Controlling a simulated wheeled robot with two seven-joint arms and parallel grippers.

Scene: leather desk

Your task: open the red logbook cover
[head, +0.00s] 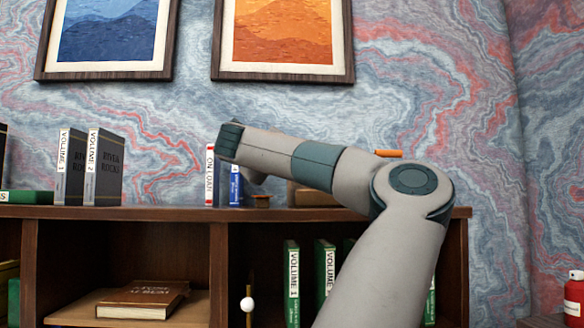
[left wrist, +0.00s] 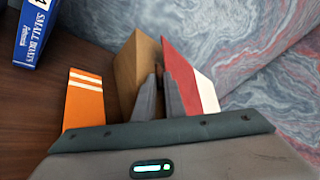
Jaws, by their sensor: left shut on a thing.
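In the left wrist view a red panel with a white part on its right side (left wrist: 187,73), taken as the logbook, stands tilted. My left gripper (left wrist: 158,75) is shut at its left edge, beside a brown block (left wrist: 139,72); the fingers hide the exact contact. In the head view my left arm reaches across the bookcase top, and its fingers and the logbook are hidden behind the arm. My right gripper is in neither view.
A blue book (left wrist: 33,30) and an orange striped thing (left wrist: 84,101) are left of my fingers. On the bookcase top (head: 150,212) stand a white-and-red ON LOAN book (head: 210,178) and grey volumes (head: 103,168). A red bottle (head: 574,298) is at the right.

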